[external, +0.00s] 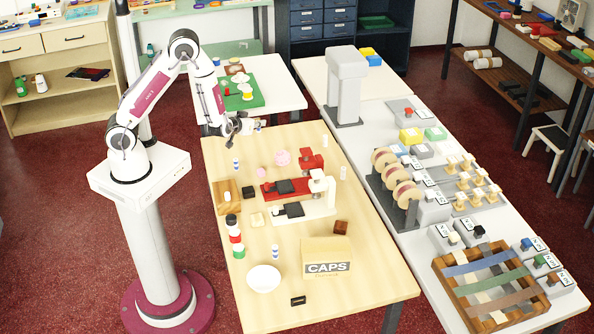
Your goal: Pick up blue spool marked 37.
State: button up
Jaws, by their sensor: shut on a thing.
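My gripper (244,125) is at the far left end of the wooden table, above its back edge. It is shut on a small blue-and-white piece (258,125), which looks like a spool; the fingers partly hide it. Another small blue-and-white spool (236,164) stands upright on the table, nearer the camera. A third blue-and-white spool (276,252) stands by the white bowl. All are too small for me to read any number.
A green board (240,95) lies on the white table behind. A grey counter with racks runs along the right.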

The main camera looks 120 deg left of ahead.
jog(key=shift+r, duration=1.6)
